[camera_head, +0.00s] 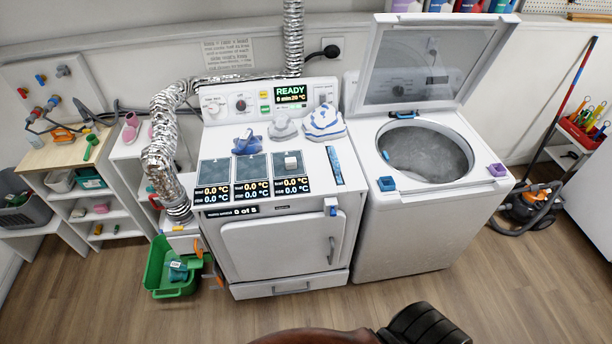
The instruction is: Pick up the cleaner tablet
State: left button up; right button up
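I cannot tell for sure which thing is the cleaner tablet. A small white block (291,162) lies on the rightmost of three dark plates on top of the dryer (290,245). A blue cube (386,184) sits on the front left of the open-lidded washer's top. A purple cube (497,169) sits at the washer's front right corner. Neither of my grippers shows in the head view. A dark ribbed part and a brown curved part show at the bottom edge, and I cannot tell what they are.
A green bin (172,268) stands on the floor left of the dryer. The wooden floor in front is mostly clear.

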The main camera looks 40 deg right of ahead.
aim_at(291, 163)
jog(key=z, duration=0.4)
jog(key=i, duration=1)
